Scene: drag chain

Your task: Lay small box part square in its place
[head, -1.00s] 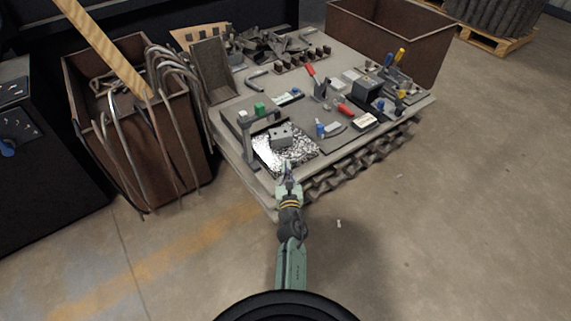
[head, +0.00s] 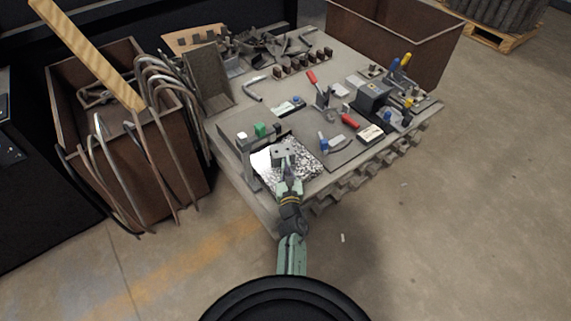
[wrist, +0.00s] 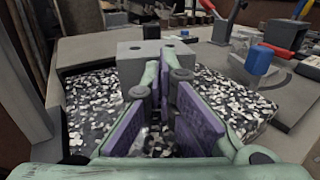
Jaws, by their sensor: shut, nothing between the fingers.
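A small grey box part (head: 280,150) with round holes in its face sits on a black-and-white speckled surface (head: 308,165) at the table's near corner. In the wrist view the box part (wrist: 132,62) stands just beyond my fingers, partly hidden behind them. My gripper (head: 287,170) is over the speckled surface, on the near side of the part. In the wrist view my gripper (wrist: 168,72) shows purple pads, with the fingers shut and nothing between them. I cannot tell whether the fingertips touch the part.
A grey post stand (head: 247,160) rises left of the speckled surface. A red-handled clamp (head: 318,88), a blue-topped piece (head: 324,144) and a dark box (head: 372,96) stand further right. A rusty bin of bent rods (head: 130,150) stands left of the table.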

